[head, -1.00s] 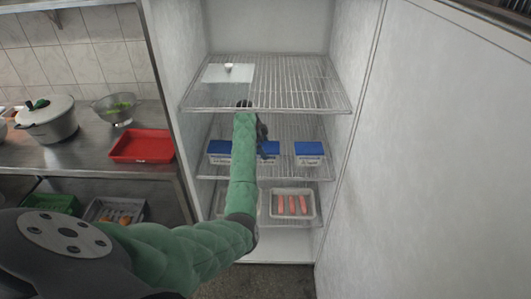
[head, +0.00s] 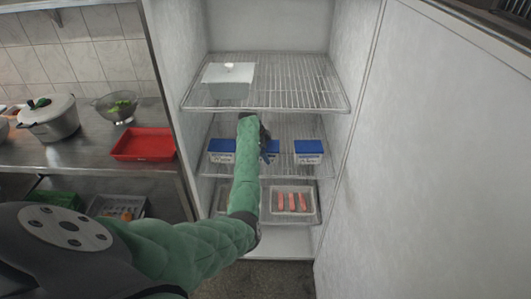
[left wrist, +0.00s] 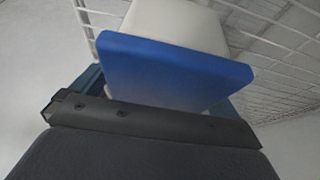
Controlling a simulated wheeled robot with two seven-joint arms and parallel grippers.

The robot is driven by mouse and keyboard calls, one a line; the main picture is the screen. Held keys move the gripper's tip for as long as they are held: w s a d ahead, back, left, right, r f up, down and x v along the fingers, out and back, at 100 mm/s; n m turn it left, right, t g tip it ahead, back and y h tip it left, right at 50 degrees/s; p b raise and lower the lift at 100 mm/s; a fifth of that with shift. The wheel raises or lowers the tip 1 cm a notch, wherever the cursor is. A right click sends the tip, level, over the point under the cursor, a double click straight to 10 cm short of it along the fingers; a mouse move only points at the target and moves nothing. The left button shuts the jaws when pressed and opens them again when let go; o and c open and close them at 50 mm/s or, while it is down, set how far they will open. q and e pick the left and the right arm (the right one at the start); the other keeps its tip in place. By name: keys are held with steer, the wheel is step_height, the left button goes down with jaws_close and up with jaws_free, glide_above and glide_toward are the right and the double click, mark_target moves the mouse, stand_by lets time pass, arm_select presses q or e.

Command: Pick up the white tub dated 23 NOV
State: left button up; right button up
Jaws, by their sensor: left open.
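Three white tubs with blue lids stand in a row on the fridge's middle shelf: a left tub (head: 221,151), a middle tub (head: 273,148) and a right tub (head: 309,152). Their labels are too small to read, so I cannot tell which is dated 23 NOV. My left gripper (head: 265,143) is at the middle tub, which my arm partly hides. In the left wrist view a blue lid (left wrist: 172,72) and white tub body (left wrist: 178,20) lie close in front of the open jaws, seemingly between the fingers. My right gripper is not in view.
The wire top shelf (head: 300,85) is above my left forearm and holds a white lidded container (head: 228,82). A tray of pink pieces (head: 308,211) sits on the shelf below. Fridge walls stand on both sides. A red tray (head: 143,144) is on the counter left.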

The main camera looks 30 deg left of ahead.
arm_select(q)
steer(key=shift+f, duration=0.1)
stand_by(0.3)
steer(key=c, duration=1.3)
steer(key=shift+c, duration=0.4)
